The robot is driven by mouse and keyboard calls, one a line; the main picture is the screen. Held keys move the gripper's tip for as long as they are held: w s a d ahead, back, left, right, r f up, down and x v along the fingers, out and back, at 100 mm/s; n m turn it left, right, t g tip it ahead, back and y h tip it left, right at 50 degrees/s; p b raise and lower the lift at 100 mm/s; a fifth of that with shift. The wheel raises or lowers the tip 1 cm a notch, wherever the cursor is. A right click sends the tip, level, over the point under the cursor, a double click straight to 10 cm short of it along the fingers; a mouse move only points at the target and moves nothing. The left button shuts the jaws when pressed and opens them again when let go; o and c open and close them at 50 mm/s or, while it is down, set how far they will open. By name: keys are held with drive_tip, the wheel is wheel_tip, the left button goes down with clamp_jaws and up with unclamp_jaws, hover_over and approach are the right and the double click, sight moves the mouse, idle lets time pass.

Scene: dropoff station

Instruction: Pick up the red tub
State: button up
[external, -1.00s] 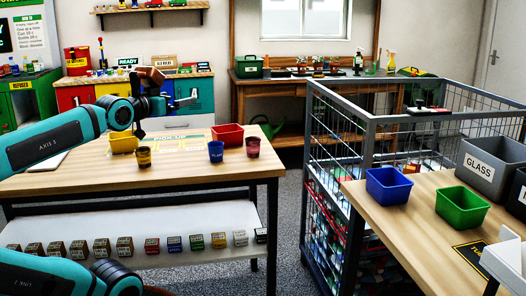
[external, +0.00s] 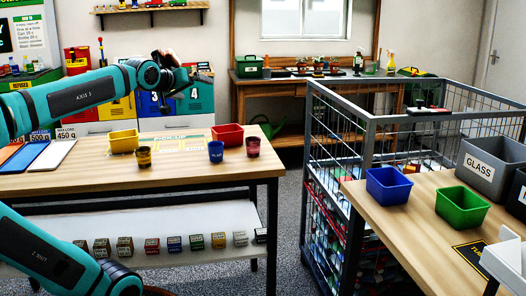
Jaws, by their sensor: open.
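The red tub (external: 228,135) stands upright on the back right part of the wooden table (external: 100,168), beside the blue and dark red cups. My gripper (external: 176,94) is raised above the back of the table, up and to the left of the red tub, and apart from it. It is open, and I see nothing between its fingers. The tub's far side and inside are only partly visible.
A yellow tub (external: 123,140), a yellow-and-dark cup (external: 144,157), a blue cup (external: 216,151) and a dark red cup (external: 253,146) share the table. A wire cage (external: 340,150) stands to the right. A second table holds blue (external: 388,185) and green (external: 462,207) tubs.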

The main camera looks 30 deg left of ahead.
drive_tip(key=w+a+n+g, duration=0.2)
drive_tip(key=w+n+g, duration=0.1)
drive_tip(key=w+n, duration=0.4)
drive_tip(key=n+g, duration=1.1)
drive_tip(key=n, duration=0.5)
hover_over(228, 134)
drive_tip(key=w+a, duration=0.3)
drive_tip(key=w, duration=0.1)
wheel_tip(228, 134, down, 8)
drive_tip(key=f, duration=1.2)
drive_tip(key=shift+a+f, duration=0.1)
drive_tip(key=shift+a, duration=0.1)
drive_tip(key=shift+s+f, duration=0.15)
drive_tip(key=shift+f, duration=2.5)
drive_tip(key=c, duration=0.8)
